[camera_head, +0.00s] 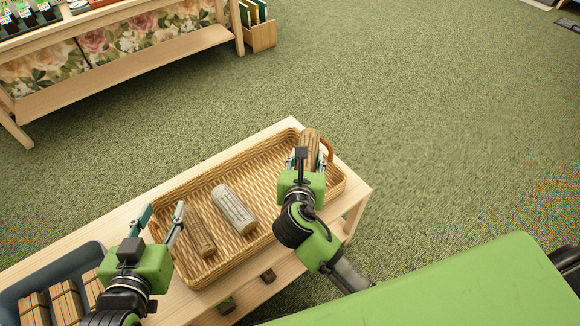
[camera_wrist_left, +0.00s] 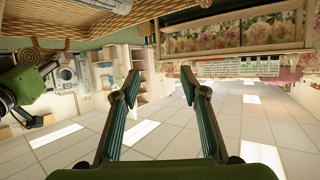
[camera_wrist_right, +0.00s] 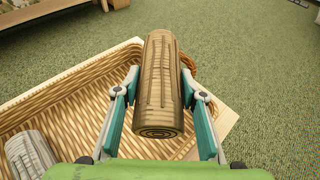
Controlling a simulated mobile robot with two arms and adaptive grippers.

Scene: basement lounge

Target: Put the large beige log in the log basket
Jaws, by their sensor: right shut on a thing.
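The log basket (camera_head: 176,187) is a long wicker tray on a pale wooden bench. My right gripper (camera_head: 306,162) is shut on a large beige-brown log (camera_head: 310,143), over the basket's right end by its handle. The right wrist view shows this log (camera_wrist_right: 160,85) between the two fingers, its ringed end facing the wrist. I cannot tell whether it touches the basket floor. My left gripper (camera_head: 163,217) is open and empty over the basket's left end; the left wrist view shows its fingers (camera_wrist_left: 160,80) apart.
A pale grey log (camera_head: 234,208) and a thinner brown log (camera_head: 199,233) lie in the basket. A dark bin (camera_head: 60,265) with wooden pieces stands at the bench's left. A shelf unit (camera_head: 130,75) is at upper left. Green carpet is clear beyond.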

